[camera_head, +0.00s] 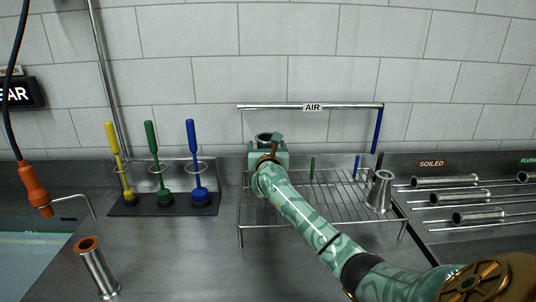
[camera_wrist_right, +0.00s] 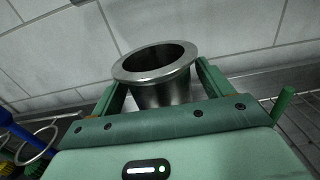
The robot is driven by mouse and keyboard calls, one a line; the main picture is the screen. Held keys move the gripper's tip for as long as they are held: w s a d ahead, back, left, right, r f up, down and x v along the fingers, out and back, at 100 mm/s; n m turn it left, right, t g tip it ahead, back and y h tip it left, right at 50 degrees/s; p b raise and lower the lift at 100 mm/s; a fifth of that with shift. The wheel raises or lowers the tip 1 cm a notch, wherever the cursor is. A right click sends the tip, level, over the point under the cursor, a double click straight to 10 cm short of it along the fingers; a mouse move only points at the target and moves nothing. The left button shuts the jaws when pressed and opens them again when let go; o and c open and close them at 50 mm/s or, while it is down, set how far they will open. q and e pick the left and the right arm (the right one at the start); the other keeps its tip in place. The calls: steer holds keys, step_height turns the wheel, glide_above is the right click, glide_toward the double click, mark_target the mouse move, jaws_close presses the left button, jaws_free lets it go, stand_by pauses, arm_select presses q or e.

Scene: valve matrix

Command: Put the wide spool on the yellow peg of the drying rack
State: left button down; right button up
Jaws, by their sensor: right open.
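The wide spool (camera_wrist_right: 155,75) is a dark metal cylinder with a broad flange, upright between the fingers of my right gripper (camera_wrist_right: 160,95). The jaws are open around it; I cannot tell whether a finger touches it. In the head view the spool's top rim (camera_head: 267,137) shows just above my right gripper (camera_head: 268,150), over the left part of the wire drying rack (camera_head: 335,208). The yellow peg is not visible, and the spool's lower end is hidden, so I cannot tell whether it sits on a peg. My left gripper is not in view.
Green (camera_head: 312,167) and blue (camera_head: 356,166) pegs stand on the rack. A tapered metal piece (camera_head: 380,191) stands at its right. An AIR pipe (camera_head: 312,107) spans above. Brushes (camera_head: 152,150) stand left; an orange-lined spool (camera_head: 98,270) stands front left. Soiled spools (camera_head: 445,182) lie right.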

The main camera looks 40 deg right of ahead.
steer(key=p+v, duration=0.2)
steer(key=v, duration=0.9)
steer(key=shift+a+r, duration=0.1)
steer(key=shift+r, duration=0.05)
stand_by(1.2)
